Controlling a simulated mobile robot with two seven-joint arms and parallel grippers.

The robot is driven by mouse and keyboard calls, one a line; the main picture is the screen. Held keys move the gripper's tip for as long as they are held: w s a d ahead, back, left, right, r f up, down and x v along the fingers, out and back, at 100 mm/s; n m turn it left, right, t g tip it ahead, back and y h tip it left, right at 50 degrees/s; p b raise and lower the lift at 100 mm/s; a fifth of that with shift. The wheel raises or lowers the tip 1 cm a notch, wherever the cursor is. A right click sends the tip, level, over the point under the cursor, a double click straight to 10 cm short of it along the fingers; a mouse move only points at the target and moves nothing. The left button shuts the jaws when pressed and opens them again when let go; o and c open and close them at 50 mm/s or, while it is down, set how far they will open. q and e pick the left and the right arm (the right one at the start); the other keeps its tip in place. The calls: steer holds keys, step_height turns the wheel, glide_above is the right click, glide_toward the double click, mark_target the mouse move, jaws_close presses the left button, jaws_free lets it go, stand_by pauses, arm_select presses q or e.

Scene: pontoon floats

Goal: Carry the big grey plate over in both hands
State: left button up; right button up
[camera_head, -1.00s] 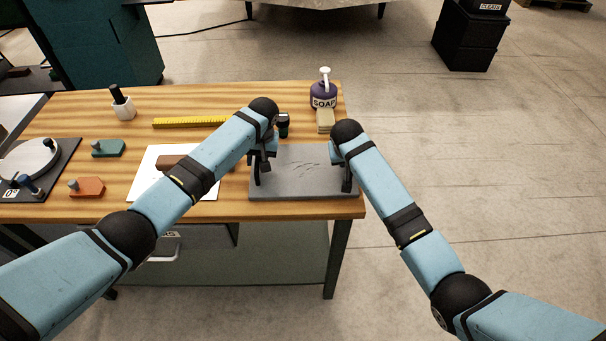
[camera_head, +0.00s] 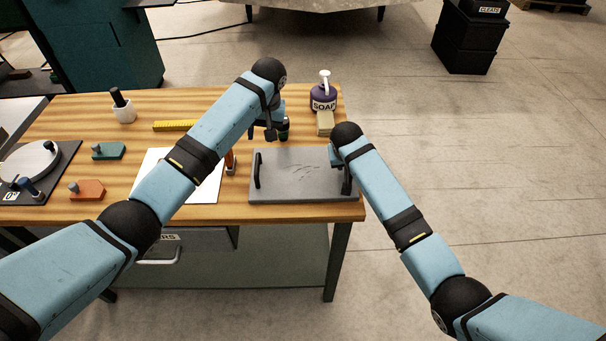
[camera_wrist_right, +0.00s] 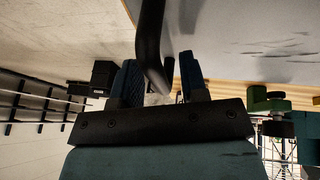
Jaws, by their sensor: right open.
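The big grey plate (camera_head: 300,180) lies flat at the right front of the wooden bench. It has a black left handle (camera_head: 257,170) and a black right handle (camera_head: 347,178). My left gripper (camera_head: 263,132) is above and behind the plate, clear of the left handle; its fingers look apart and empty. My right gripper (camera_head: 341,165) is at the right handle, partly hidden by its own wrist. In the right wrist view the handle (camera_wrist_right: 152,45) passes between the open fingers (camera_wrist_right: 160,88), with the plate (camera_wrist_right: 240,40) beyond.
A soap bottle (camera_head: 323,95) and a beige block (camera_head: 325,122) stand behind the plate. A white sheet (camera_head: 150,180), yellow ruler (camera_head: 173,126) and coloured blocks lie left. Open floor (camera_head: 460,170) is to the right.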

steer(key=shift+s+r, duration=0.1)
steer(key=shift+r, duration=0.1)
arm_select(q)
steer(key=shift+r, duration=0.45)
arm_select(e)
steer(key=v, duration=1.1)
steer(key=shift+s+r, duration=0.15)
steer(key=shift+r, duration=0.1)
